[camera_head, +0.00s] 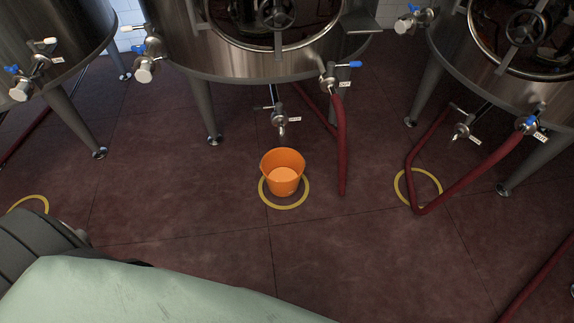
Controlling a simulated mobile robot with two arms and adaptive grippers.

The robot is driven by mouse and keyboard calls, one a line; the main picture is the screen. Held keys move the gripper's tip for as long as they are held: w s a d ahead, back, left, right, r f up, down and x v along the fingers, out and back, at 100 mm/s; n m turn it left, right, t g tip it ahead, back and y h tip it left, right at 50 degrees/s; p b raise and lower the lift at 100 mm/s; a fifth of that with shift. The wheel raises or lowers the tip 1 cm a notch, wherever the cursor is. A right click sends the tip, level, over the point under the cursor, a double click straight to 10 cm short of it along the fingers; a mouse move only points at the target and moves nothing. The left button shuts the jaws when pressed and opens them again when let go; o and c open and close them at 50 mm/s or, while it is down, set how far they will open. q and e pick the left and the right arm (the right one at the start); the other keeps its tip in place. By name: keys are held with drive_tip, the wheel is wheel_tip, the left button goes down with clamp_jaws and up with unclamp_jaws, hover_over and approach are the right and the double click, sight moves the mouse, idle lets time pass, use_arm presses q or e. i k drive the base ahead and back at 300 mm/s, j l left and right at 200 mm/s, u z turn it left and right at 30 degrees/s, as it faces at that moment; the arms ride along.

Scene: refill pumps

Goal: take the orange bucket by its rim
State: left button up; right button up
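The orange bucket (283,158) stands upright on the dark red floor, inside a yellow ring (285,206) marked there. Its open top faces up and its rim is clear all around. The inside looks lighter orange at the bottom. It is below and a little in front of a tap (281,128) under the middle tank. Neither of my grippers shows in the head view.
Large steel tanks (200,55) on legs stand at the back. A red hose (341,150) hangs to the floor right of the bucket. Another hose (465,185) crosses a second yellow ring (400,187) at right. The floor (350,260) in front of the bucket is free.

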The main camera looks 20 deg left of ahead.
sight(282, 167)
drive_tip(key=i+j, duration=0.2)
drive_tip(key=j, duration=0.2)
drive_tip(key=i+j, duration=0.2)
drive_tip(key=j, duration=0.2)
drive_tip(key=i+j+z, duration=0.1)
drive_tip(key=j, duration=0.25)
drive_tip(key=i, duration=0.1)
